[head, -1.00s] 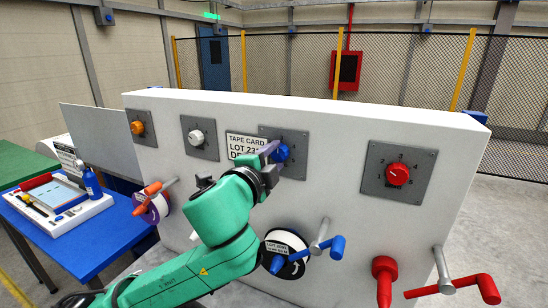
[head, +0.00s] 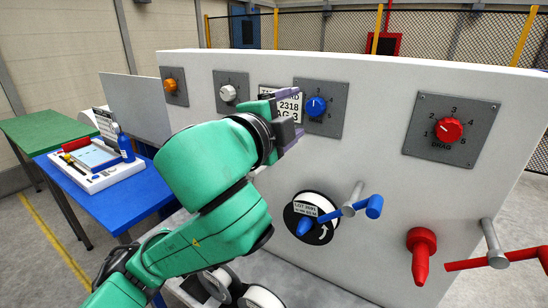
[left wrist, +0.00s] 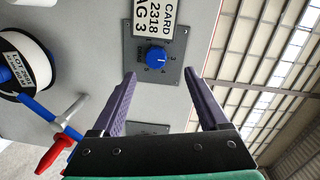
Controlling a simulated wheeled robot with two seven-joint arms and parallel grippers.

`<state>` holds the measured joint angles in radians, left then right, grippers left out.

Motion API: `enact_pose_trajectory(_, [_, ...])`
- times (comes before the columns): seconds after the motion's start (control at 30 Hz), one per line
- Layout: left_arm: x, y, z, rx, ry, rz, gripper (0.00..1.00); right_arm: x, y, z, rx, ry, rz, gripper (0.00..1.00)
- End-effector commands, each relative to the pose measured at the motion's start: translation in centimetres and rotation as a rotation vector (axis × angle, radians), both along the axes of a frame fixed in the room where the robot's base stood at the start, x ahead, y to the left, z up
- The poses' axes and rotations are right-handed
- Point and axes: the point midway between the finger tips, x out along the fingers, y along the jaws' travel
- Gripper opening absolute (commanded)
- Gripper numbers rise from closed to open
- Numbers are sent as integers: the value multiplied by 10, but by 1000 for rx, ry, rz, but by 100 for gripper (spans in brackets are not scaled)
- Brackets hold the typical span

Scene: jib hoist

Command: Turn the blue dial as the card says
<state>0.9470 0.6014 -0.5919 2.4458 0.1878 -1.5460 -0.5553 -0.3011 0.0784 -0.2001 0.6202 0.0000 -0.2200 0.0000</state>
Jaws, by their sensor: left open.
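The blue dial (head: 316,106) sits on a grey square plate on the white panel; it also shows in the left wrist view (left wrist: 157,57). Its exact setting is too small to read surely. The white card (head: 291,104) is left of the dial plate, partly covered by my gripper; "2318" and "AG 3" show on it. The card also shows in the left wrist view (left wrist: 153,16), cut off by the frame edge. My left gripper (head: 287,118) is open and empty, in front of the panel, apart from the dial. My right gripper is not in view.
The panel also bears an orange dial (head: 171,86), a white dial (head: 228,93) and a red dial (head: 449,130). Below, a reel (head: 311,218), a blue-handled crank (head: 374,207) and a red handle (head: 421,255) stick out. A blue table (head: 130,192) stands at left.

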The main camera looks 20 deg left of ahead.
Motion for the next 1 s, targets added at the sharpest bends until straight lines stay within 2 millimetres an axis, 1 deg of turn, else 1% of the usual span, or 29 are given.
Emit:
enact_pose_trajectory(0.03, [-6, -1, -14, -6, -4, -9, 78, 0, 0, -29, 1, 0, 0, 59])
enact_pose_trajectory(0.13, [-18, -2, -18, 4, 5, -29, 78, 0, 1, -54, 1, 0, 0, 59])
enact_pose_trajectory(0.17, [-29, 1, -8, 7, 2, -25, 78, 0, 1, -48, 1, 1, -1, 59])
enact_pose_trajectory(0.2, [-41, 2, -5, 9, 1, -24, 78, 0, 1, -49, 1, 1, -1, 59])
enact_pose_trajectory(0.23, [-49, 4, -5, 10, 1, -22, 78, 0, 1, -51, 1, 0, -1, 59])
enact_pose_trajectory(0.27, [-53, 4, -8, 6, 2, -23, 78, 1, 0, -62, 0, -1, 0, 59])
enact_pose_trajectory(0.33, [-62, 6, -7, 6, 4, -22, 78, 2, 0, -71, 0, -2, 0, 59])
enact_pose_trajectory(0.4, [-69, 8, -4, 7, 6, -20, 78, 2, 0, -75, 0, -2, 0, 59])
enact_pose_trajectory(0.5, [-73, 8, -2, 10, 11, -20, 78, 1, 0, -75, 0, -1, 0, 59])
enact_pose_trajectory(1.0, [-73, 9, 0, 9, 11, -19, 78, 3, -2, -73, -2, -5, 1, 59])
